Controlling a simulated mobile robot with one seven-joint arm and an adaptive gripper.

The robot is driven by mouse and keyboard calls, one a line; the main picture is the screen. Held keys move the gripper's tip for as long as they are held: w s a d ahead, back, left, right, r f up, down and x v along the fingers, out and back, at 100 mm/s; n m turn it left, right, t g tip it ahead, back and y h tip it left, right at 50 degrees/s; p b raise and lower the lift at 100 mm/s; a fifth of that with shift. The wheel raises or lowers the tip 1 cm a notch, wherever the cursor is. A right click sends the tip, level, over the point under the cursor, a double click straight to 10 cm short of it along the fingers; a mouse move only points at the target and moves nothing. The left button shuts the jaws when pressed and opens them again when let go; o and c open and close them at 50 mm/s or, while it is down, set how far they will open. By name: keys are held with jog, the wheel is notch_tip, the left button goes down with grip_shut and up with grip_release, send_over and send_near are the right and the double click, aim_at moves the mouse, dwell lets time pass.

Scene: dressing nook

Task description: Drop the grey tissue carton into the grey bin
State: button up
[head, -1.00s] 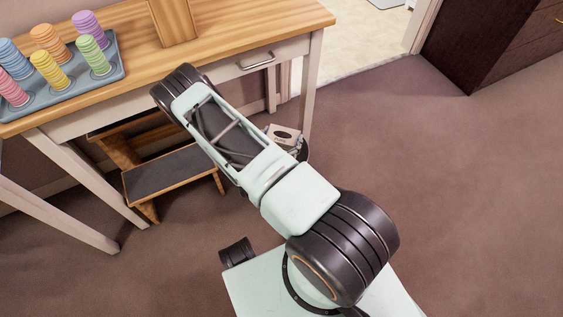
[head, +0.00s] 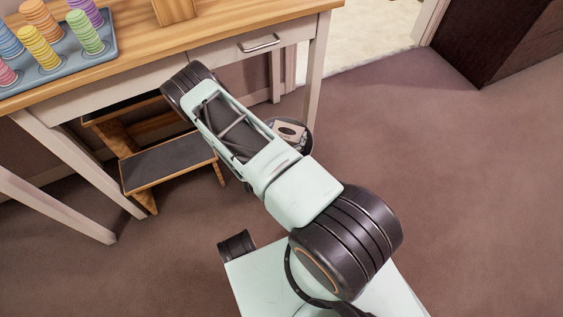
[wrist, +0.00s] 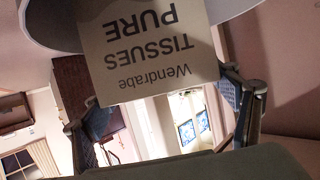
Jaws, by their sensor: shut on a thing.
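The grey tissue carton (wrist: 150,50) fills the upper middle of the wrist view, its printed lettering upside down. My gripper (wrist: 165,90) is shut on it, with one finger on each side. In the head view the carton (head: 289,131) shows as a pale box with a dark oval opening, just past my arm. The grey bin (head: 308,143) stands on the floor by the table leg, largely hidden by my arm. The carton appears within the bin's rim from above; its height over the bin cannot be told. My gripper is hidden by my arm in the head view.
A wooden table (head: 205,37) with a drawer stands at the back, bearing a grey tray (head: 103,50) of coloured ridged stacks. A step stool (head: 168,160) stands under it, left of my arm. The carpet (head: 450,200) is clear at right.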

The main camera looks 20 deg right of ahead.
jog(key=o, duration=1)
notch_tip(320, 180, up, 10)
jog(key=shift+r, duration=0.1)
dwell(0.4)
